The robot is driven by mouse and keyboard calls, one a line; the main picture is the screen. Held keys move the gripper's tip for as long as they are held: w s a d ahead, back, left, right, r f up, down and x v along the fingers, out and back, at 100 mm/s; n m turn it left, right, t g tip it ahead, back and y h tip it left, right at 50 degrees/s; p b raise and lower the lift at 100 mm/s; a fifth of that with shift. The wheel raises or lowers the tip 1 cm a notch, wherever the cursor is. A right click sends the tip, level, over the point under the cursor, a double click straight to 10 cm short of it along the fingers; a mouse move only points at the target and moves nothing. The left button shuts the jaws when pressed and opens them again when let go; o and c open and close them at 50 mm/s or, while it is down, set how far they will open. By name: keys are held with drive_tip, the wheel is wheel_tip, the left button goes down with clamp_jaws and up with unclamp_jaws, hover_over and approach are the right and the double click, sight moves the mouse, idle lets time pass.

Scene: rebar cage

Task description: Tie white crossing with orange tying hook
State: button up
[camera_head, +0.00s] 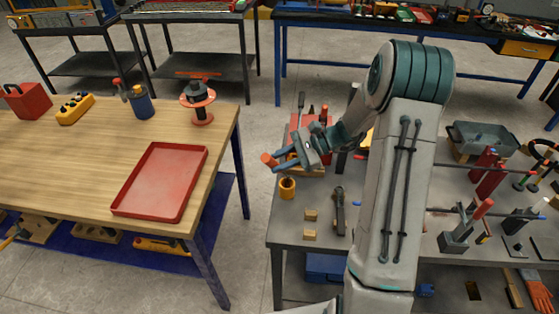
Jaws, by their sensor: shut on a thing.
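My gripper (281,163) hangs over the left back part of the grey metal table, at the end of my raised arm. Its blue-grey fingers are shut on a small orange cylindrical piece (268,159), which looks like the handle of the orange tying hook. The hook's metal end cannot be made out. Dark rods held in stands (458,237) are on the right part of the grey table, well to the right of my gripper. I cannot make out a white crossing; my arm hides part of the table's middle.
An orange cup (287,187), small wooden blocks (310,215) and a dark tool (339,211) are below my gripper. A grey bin (482,139) stands at the back right. A wooden table (75,175) with a red tray (160,181) is at left, across a floor gap.

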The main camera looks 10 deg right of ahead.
idle(0.3)
wheel_tip(320, 180, up, 7)
drive_tip(key=p, duration=0.5)
drive_tip(key=shift+r, duration=0.1)
